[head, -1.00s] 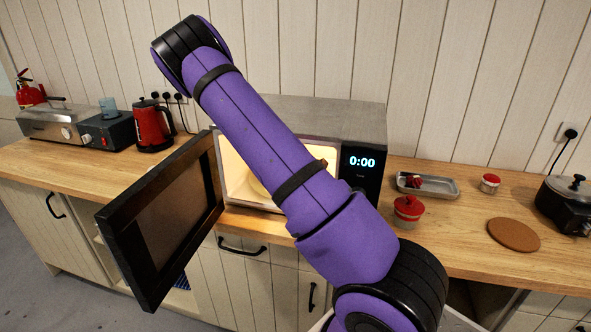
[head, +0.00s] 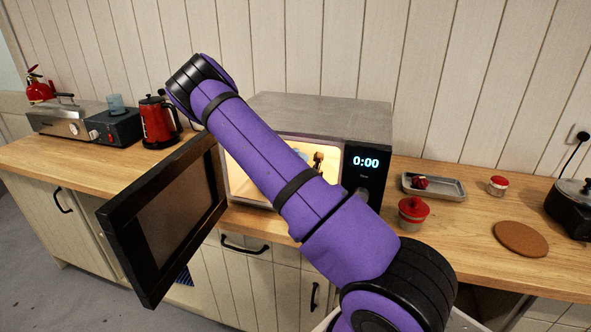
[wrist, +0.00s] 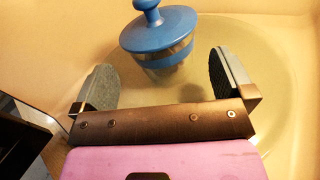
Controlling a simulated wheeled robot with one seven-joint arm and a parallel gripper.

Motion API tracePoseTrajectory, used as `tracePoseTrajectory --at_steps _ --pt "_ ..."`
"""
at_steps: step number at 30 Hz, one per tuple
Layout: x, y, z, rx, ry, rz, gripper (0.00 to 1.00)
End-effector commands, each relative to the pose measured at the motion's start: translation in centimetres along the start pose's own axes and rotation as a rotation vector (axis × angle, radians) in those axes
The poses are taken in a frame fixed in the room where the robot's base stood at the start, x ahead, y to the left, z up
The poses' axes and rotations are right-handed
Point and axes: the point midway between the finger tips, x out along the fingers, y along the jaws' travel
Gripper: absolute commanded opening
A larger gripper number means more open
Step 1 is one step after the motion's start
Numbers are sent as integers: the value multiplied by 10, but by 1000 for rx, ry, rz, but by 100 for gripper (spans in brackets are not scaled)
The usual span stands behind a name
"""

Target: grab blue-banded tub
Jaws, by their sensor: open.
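The blue-banded tub (wrist: 165,45) shows in the wrist view, with a blue lid, a round knob and a blue band around a greyish body. It stands upright on the glass turntable (wrist: 275,75) inside the lit microwave (head: 330,112). My gripper (wrist: 165,85) is open, its two fingers spread left and right. The tub is just beyond the fingertips, roughly centred between them, and nothing is held. In the head view, my arm covers most of the microwave opening, and the tub is mostly hidden there.
The microwave door (head: 165,222) hangs open to the left. On the counter to the right are a red-lidded jar (head: 413,213), a metal tray (head: 447,188), a small red-lidded pot (head: 497,185) and a cork mat (head: 521,239). A red kettle (head: 158,122) stands left.

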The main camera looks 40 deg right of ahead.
Motion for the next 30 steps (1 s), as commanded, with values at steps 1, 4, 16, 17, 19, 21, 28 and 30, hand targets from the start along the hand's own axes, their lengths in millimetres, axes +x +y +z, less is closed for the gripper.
tracePoseTrajectory --at_steps 1,4,16,17,19,21,28,30 --pt "6 0 0 2 -2 1 100" --pt "20 0 1 2 -3 2 100" --pt "51 0 0 1 0 0 100" --pt "51 0 0 1 0 0 100" --pt "51 0 0 1 0 0 100" --pt "51 0 0 1 0 0 91" --pt "51 0 0 1 0 0 65" --pt "51 0 0 1 0 0 65"
